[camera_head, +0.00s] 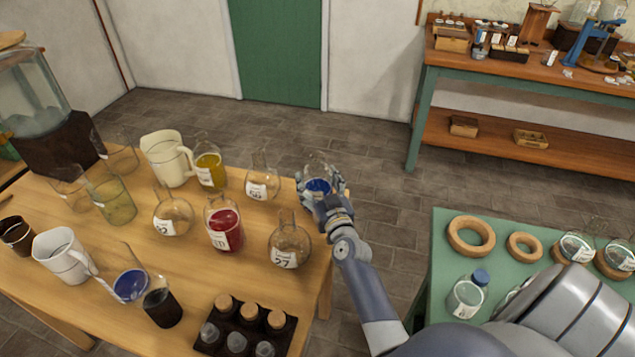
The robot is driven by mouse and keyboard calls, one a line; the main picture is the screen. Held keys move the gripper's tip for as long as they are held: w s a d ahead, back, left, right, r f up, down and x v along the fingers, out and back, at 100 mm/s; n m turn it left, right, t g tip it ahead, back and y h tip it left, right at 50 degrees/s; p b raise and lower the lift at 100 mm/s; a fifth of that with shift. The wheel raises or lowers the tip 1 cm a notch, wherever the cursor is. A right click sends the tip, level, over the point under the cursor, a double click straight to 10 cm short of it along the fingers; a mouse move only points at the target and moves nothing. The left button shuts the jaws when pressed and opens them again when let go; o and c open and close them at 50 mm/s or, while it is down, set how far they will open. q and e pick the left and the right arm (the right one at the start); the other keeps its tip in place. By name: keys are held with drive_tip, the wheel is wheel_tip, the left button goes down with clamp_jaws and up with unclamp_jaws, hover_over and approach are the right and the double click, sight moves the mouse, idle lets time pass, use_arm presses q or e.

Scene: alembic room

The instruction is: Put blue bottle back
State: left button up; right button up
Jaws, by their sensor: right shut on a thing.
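My right gripper (321,183) is at the far right corner of the wooden table, its arm coming in from the lower right. It is shut on a clear glass bottle with blue liquid (317,186), partly hidden by the fingers. I cannot tell whether the bottle touches the tabletop. My left gripper is not in view.
Labelled flasks, including a red one (224,228) and a clear one (289,246), stand on the wooden table (215,275). A green table (447,232) at right holds cork rings (471,237) and a blue-capped bottle (467,296). Floor lies between the tables.

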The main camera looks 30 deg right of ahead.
drive_tip(key=o, duration=1.4)
drive_tip(key=shift+f, duration=0.1)
drive_tip(key=shift+o, duration=1.4)
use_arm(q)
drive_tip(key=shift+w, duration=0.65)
use_arm(e)
drive_tip(key=shift+r, duration=0.2)
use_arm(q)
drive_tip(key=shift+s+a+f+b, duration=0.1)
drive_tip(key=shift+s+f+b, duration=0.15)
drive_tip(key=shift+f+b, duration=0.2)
use_arm(e)
drive_tip(key=v, duration=1.2)
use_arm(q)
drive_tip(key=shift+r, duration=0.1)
